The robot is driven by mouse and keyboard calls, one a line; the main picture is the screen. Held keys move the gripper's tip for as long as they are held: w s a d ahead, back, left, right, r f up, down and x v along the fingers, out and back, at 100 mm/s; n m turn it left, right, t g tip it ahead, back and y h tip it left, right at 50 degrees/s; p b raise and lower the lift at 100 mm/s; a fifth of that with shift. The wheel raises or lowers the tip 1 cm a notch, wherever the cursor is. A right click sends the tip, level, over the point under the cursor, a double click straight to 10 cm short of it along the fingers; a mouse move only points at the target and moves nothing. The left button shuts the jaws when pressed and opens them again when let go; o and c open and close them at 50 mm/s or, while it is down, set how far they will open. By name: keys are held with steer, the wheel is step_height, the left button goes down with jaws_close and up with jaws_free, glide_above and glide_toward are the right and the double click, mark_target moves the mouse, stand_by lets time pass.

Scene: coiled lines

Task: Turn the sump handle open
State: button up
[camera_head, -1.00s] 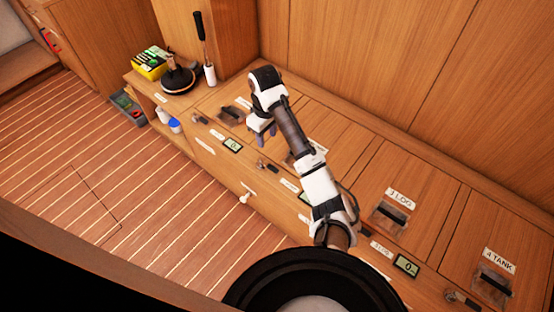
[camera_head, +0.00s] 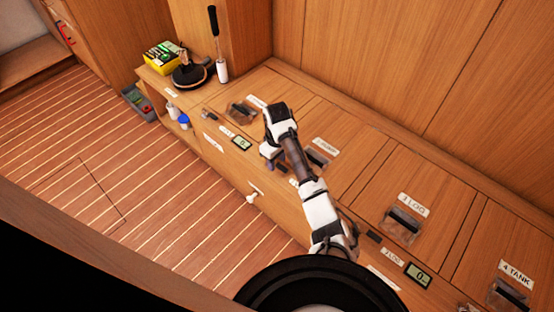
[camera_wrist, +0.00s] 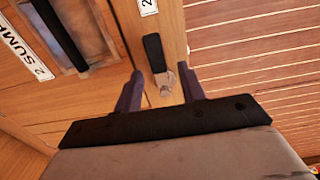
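The sump handle, a short black lever (camera_wrist: 154,52) on a metal pivot, shows in the wrist view on the wooden front ledge. My gripper (camera_wrist: 160,84) is open, with one finger on each side of the lever's metal end in the picture. I cannot tell whether the fingers touch it. The label "2 SUMP" (camera_wrist: 22,50) lies at left, beside a recessed hatch pull (camera_wrist: 60,32). In the head view my gripper (camera_head: 271,158) is low over the ledge and the lever there is largely hidden by it. The sump label (camera_head: 325,147) is right of the gripper.
Along the locker top are more hatches, with labels "3 LOG" (camera_head: 413,204) and "4 TANK" (camera_head: 516,275). Small displays (camera_head: 241,142) sit along the ledge. A yellow box (camera_head: 162,58) and a black-and-white upright tool (camera_head: 217,45) stand at the far end.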

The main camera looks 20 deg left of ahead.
jaws_close()
steer(key=shift+r, duration=0.1)
stand_by(0.4)
